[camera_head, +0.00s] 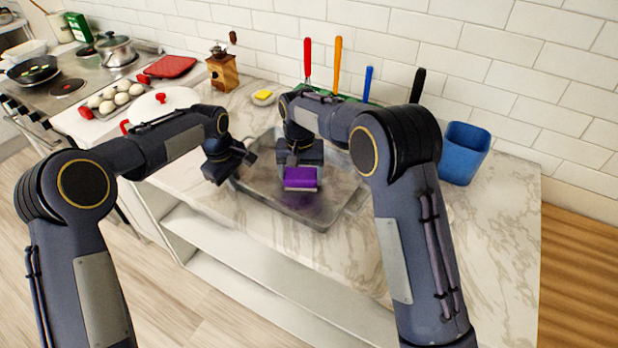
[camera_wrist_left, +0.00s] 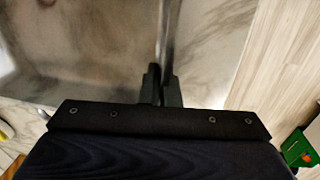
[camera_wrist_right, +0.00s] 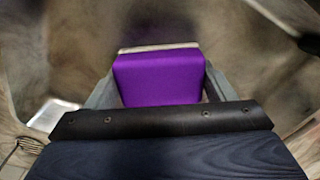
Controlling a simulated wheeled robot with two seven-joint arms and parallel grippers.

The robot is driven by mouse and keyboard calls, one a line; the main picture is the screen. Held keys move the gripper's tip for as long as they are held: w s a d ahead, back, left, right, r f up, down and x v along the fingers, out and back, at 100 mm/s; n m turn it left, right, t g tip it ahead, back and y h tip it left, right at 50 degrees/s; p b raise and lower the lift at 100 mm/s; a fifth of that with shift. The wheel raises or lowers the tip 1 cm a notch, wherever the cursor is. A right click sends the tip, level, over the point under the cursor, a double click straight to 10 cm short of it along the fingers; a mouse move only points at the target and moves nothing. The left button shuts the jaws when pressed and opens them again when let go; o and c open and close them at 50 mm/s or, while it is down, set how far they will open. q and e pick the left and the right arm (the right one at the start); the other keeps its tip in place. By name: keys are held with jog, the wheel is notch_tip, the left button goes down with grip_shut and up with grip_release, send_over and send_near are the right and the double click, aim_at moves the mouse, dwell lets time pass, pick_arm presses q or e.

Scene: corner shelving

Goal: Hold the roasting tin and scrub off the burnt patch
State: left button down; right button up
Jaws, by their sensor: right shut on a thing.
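The grey metal roasting tin (camera_head: 265,190) sits on the marble counter. A dark burnt patch (camera_head: 312,204) shows on its floor, partly hidden by the sponge; a dark area (camera_wrist_right: 145,25) also shows beyond the sponge in the right wrist view. My left gripper (camera_head: 246,158) is at the tin's left side. In the left wrist view its fingers (camera_wrist_left: 162,75) are close together around the tin's rim (camera_wrist_left: 170,30). My right gripper (camera_head: 300,167) is over the tin, shut on a purple sponge (camera_wrist_right: 158,78) with a pale edge. I cannot tell whether the sponge touches the tin.
A blue bin (camera_head: 465,153) stands at the right. Utensils with red, orange, blue and black handles stand behind the tin. A yellow sponge on a dish (camera_head: 263,97) and a wooden grinder (camera_head: 222,70) are at the back. The front-right counter is clear.

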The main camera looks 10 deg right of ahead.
aim_at(275, 170)
jog(key=shift+w+a, duration=3.1)
jog(key=shift+a, duration=0.2)
jog(key=shift+w+d, duration=0.2)
jog(key=shift+d, duration=0.3)
jog(key=shift+s+d, duration=1)
jog(key=shift+s, duration=0.05)
jog(key=shift+s+d, duration=3.6)
jog(key=shift+d, duration=0.25)
jog(key=shift+w+a, duration=2.4)
jog(key=shift+a, duration=0.15)
jog(key=shift+w+a, duration=2.35)
jog(key=shift+a, duration=0.15)
notch_tip(275, 170, up, 8)
jog(key=shift+s+d+r, duration=0.1)
